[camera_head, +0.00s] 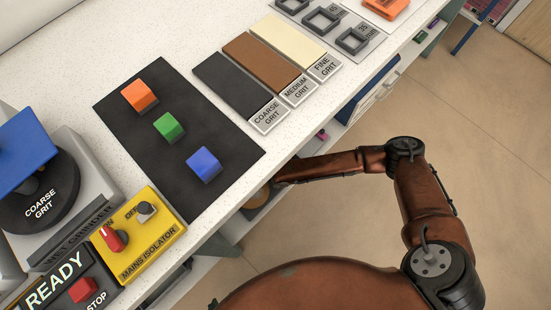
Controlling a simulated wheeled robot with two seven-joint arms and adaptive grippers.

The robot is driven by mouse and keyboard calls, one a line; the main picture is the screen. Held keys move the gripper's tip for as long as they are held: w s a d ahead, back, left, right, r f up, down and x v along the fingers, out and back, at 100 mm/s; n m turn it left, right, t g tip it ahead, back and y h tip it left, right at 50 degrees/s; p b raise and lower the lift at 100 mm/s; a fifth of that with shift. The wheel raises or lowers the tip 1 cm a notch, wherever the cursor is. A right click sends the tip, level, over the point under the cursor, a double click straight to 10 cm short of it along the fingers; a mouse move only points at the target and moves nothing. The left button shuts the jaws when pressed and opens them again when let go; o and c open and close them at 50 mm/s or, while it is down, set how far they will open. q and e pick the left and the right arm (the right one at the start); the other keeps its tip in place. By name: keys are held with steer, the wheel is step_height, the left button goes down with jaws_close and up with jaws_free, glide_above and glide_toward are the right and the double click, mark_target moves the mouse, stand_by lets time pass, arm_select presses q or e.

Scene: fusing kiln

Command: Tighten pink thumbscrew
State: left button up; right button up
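I cannot make out a pink thumbscrew. A small pinkish-magenta thing (320,135) shows below the worktop edge, just above my rust-brown arm, but it is too small to identify. This arm comes in from the lower right and bends back left. Its far end goes under the front edge of the worktop, so its gripper is hidden. No gripper of the other arm shows.
On the speckled worktop (205,40), a black mat (190,128) bears orange (139,96), green (168,128) and blue (203,164) blocks. A yellow mains isolator (150,258) and wet grinder (40,190) stand left. Grit strips (240,85) lie behind. Open floor (480,160) lies right.

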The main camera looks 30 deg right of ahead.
jaws_close()
stand_by(0.4)
